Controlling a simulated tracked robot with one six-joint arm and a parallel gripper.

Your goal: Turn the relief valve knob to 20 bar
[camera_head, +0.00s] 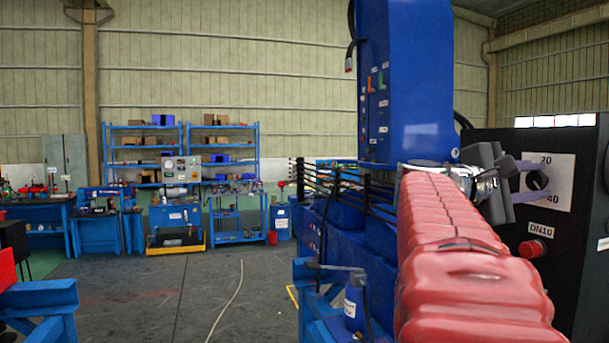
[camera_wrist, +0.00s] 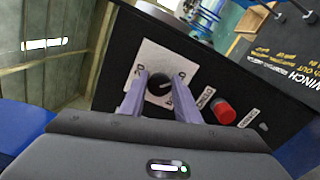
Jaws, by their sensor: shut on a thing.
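The relief valve knob (camera_head: 537,182) is a black round knob on a white dial plate (camera_head: 562,190) on a black panel. The marks 20 and 40 can be read on the plate in the head view. In the wrist view the knob (camera_wrist: 160,85) sits between the two purple fingers of my gripper (camera_wrist: 161,88), which is shut on it. A light line shows on the knob's face there. The exact setting it points to cannot be told. In the head view my gripper (camera_head: 530,181) reaches the knob from the left, its fingers partly hiding the plate.
A red button (camera_head: 532,248) is below the dial, under a DN10 label; it also shows in the wrist view (camera_wrist: 224,112). A blue column (camera_head: 405,90) stands left of the panel. Black hoses (camera_head: 330,185) and a blue bottle (camera_head: 356,305) are nearby. Open floor lies to the left.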

